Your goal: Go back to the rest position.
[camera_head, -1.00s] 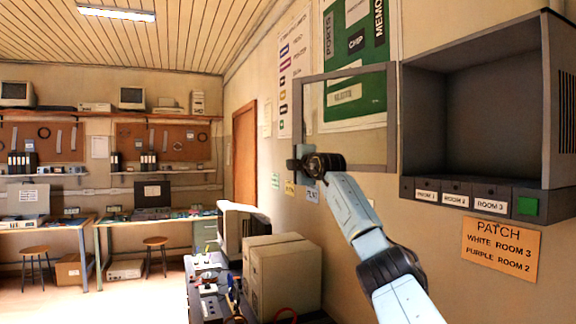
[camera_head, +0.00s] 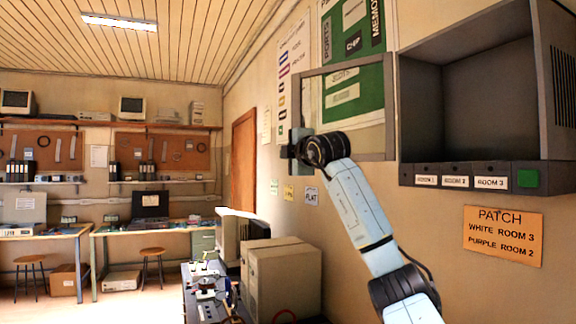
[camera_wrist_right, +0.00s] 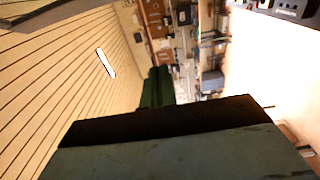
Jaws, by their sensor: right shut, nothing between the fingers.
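My right arm comes in from the lower right in the head view. My right gripper (camera_head: 291,152) is at its far end, by the lower left corner of the open framed door (camera_head: 391,110) of the grey wall cabinet (camera_head: 470,176). I cannot tell whether it touches the door frame. In the right wrist view the dark green fingers (camera_wrist_right: 158,86) are close together, with nothing seen between them. My left gripper is not in view.
Beige computer cases (camera_head: 285,280) and a cluttered bench (camera_head: 205,290) stand below my right arm. An orange patch sign (camera_head: 502,236) is on the wall under the cabinet. Workbenches and stools (camera_head: 152,255) are at the far left, with open floor before them.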

